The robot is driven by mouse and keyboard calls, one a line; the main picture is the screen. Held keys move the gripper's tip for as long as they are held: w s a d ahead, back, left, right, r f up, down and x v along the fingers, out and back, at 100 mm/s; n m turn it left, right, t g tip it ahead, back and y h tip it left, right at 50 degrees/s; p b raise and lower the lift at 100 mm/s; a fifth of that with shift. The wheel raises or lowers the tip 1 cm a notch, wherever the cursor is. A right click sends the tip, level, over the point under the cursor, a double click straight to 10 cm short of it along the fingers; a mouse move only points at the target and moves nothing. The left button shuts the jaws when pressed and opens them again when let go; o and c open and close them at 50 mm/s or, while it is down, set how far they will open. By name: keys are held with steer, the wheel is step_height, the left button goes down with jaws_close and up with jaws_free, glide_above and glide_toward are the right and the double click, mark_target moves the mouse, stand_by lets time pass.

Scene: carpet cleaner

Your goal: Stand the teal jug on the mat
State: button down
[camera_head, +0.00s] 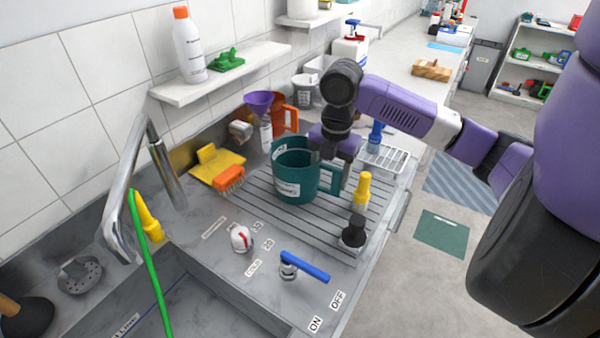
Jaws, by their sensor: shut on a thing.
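The teal jug (292,185) is upright over the ribbed draining board, with a white label on its front and its handle to the right. My gripper (329,165) is at the handle side and shut on the jug. Its fingertips are partly hidden by the jug and handle. I cannot tell whether the jug's base touches the board. Several flat mats show: a dark green one (442,232) and a blue striped one (458,188) on the floor, and a light blue one (446,47) on the far counter. I cannot tell which is the task's mat.
The ribbed draining board (330,228) also holds a yellow-topped bottle (361,190) and a black-based object (353,232). A blue-handled valve (303,267) and tap (130,190) are nearer.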

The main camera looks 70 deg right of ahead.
stand_by(0.7)
jaws_free()
stand_by(0.4)
steer(key=shift+s+r+p, duration=0.1)
steer(key=shift+r+p, duration=2.4)
steer(key=shift+r, duration=0.95)
